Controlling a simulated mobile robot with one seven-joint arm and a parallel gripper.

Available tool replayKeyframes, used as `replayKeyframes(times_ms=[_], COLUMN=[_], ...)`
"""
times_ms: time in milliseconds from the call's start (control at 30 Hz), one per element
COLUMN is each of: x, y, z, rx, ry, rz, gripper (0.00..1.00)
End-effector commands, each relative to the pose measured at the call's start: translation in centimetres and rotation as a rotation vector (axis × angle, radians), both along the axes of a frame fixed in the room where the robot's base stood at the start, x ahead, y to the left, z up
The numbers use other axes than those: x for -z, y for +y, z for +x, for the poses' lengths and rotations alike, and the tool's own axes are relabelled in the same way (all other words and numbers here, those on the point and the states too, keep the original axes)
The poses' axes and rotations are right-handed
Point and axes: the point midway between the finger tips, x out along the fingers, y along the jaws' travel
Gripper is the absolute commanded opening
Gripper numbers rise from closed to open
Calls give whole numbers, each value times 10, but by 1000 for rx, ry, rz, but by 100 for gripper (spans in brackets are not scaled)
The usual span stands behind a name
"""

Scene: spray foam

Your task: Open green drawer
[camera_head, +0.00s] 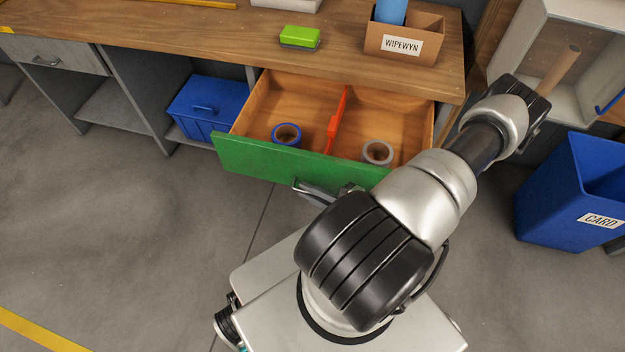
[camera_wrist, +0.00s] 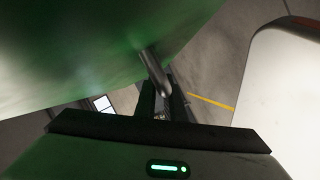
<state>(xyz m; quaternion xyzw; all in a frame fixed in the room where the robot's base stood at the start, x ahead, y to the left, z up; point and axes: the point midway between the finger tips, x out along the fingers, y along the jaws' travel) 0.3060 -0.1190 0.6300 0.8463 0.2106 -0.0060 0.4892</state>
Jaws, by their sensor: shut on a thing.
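The green drawer (camera_head: 290,163) is pulled out from under the wooden bench, so its inside shows in the head view. It holds a blue tape roll (camera_head: 287,134) on the left and a grey tape roll (camera_head: 377,152) on the right, with an orange divider (camera_head: 335,122) between them. In the wrist view the green drawer front (camera_wrist: 90,60) fills the upper left. The metal handle (camera_wrist: 154,72) runs down from it between the fingers of my gripper (camera_wrist: 163,103), which is shut on the handle. In the head view my arm mostly hides the gripper.
The wooden bench (camera_head: 200,33) carries a green-topped sponge (camera_head: 299,37) and a WIPEWYN box (camera_head: 404,42). A blue toolbox (camera_head: 208,106) sits on a shelf left of the drawer. A blue CARD bin (camera_head: 560,195) stands at right. Floor at left is clear.

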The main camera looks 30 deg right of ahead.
Motion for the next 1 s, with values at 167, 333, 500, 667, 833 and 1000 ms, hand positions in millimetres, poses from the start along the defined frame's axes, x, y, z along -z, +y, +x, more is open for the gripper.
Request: replayKeyframes(times_ms=[167, 333, 500, 667, 833, 1000], x=[0, 0, 0, 0, 0, -1], y=[2, 2, 2, 2, 2, 0], z=[-3, -3, -3, -3, -3, -7], rx=[2, 2, 2, 1, 1, 1], ry=[1, 1, 1, 0, 0, 1], rz=[0, -1, -1, 0, 0, -2], gripper=[0, 0, 17, 17, 17, 17])
